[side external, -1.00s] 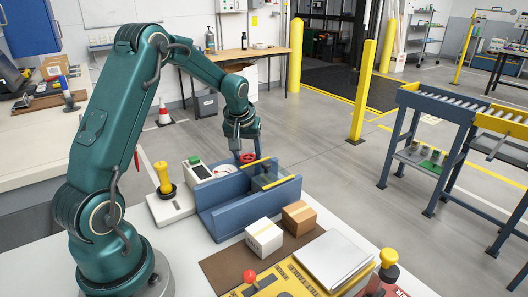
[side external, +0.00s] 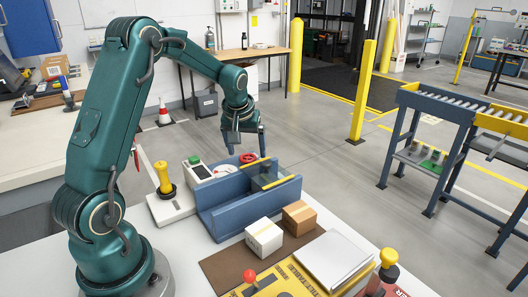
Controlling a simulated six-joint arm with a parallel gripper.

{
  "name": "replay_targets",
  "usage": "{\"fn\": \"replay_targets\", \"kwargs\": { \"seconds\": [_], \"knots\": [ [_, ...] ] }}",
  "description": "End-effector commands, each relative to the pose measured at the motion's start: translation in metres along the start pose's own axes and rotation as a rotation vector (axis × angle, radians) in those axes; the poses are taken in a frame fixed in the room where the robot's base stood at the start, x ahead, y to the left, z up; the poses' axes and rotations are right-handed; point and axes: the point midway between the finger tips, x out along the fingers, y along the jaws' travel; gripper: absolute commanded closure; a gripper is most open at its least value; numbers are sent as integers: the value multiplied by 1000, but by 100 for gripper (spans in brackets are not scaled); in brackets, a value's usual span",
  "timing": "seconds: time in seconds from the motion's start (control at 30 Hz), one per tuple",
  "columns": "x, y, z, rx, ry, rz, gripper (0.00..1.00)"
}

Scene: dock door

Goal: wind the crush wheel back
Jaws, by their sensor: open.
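A small red wheel (side external: 248,158) shows at the back of a blue open-topped fixture (side external: 230,210) on the table; I take it for the crush wheel. Its lower part is hidden behind the fixture's wall. My gripper (side external: 247,149) points down just above and around the wheel's area, with its fingers apart. One finger comes down at the left of the wheel and one at the right. I cannot tell whether either finger touches it.
A white box (side external: 264,238) and a brown box (side external: 299,217) stand in front of the fixture. A grey plate (side external: 333,260) and a red knob (side external: 249,276) are nearer.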

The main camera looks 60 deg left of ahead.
Motion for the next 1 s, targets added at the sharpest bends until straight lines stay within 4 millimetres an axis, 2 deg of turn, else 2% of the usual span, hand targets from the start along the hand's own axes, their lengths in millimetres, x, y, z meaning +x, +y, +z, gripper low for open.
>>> {"fn": "replay_targets", "kwargs": {
  "seconds": [0.1, 0.23, 0.67, 0.77, 0.83, 1.0],
  "knots": [
    [-17, 0, -1, 0, 4, 1, 10],
    [-28, 0, -1, 0, 3, 1, 10],
    [-34, 4, 0, 10, 7, 7, 10],
    [-54, 16, -5, 35, 55, 35, 10],
    [-74, 27, -2, 61, 93, 65, 10],
    [-132, 50, 29, 160, 158, 153, 10]
  ]
}}
